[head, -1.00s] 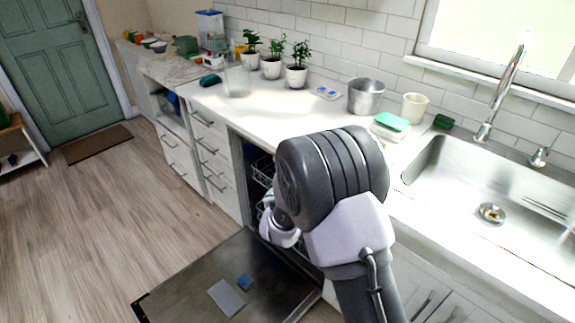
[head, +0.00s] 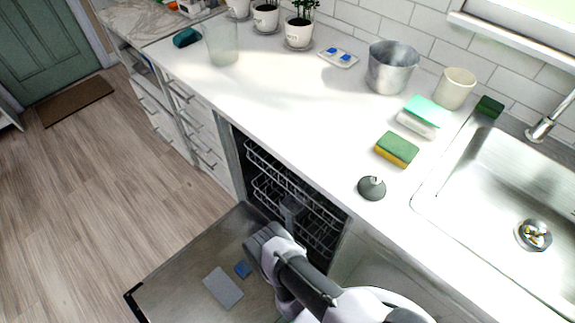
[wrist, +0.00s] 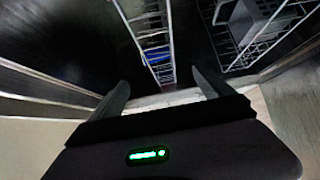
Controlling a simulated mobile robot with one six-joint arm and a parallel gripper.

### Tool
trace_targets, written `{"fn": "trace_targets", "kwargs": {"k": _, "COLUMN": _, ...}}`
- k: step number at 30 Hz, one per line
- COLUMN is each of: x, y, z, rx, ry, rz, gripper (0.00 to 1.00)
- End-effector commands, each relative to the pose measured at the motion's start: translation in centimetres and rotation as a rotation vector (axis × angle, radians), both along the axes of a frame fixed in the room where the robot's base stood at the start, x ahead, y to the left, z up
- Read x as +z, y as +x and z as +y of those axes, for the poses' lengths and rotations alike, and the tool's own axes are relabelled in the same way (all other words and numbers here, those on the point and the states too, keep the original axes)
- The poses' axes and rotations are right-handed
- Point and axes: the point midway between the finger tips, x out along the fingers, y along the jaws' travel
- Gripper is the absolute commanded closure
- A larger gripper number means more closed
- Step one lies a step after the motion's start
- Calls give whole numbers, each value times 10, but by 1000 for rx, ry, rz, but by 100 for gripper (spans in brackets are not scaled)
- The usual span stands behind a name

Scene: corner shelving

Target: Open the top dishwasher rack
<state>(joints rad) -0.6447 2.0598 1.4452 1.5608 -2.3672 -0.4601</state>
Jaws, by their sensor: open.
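The dishwasher stands open under the counter, its door (head: 185,285) folded down flat. The top rack (head: 272,172), of white wire, sits inside the opening below the counter edge. A second wire rack section (wrist: 262,30) holding a grey item is at right.
Above, the counter holds a green and yellow sponge (head: 397,149), a dark round stopper (head: 372,188) and a metal pot (head: 391,67). Floor left of the door is clear.

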Motion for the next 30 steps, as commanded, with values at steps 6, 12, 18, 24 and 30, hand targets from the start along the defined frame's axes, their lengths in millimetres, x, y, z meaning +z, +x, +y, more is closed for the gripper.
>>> {"fn": "trace_targets", "kwargs": {"k": 6, "x": 2, "y": 39, "z": -2, "rx": -5, "ry": 2, "rz": -4, "gripper": 9}}
{"fn": "trace_targets", "kwargs": {"k": 12, "x": -5, "y": 95, "z": -1, "rx": -3, "ry": 1, "rz": -3, "gripper": 9}}
{"fn": "trace_targets", "kwargs": {"k": 18, "x": -6, "y": 140, "z": 0, "rx": -1, "ry": 1, "rz": -2, "gripper": 9}}
{"fn": "trace_targets", "kwargs": {"k": 24, "x": -3, "y": 167, "z": 0, "rx": 0, "ry": 1, "rz": -1, "gripper": 9}}
{"fn": "trace_targets", "kwargs": {"k": 30, "x": -2, "y": 173, "z": 0, "rx": 1, "ry": -1, "rz": 1, "gripper": 9}}
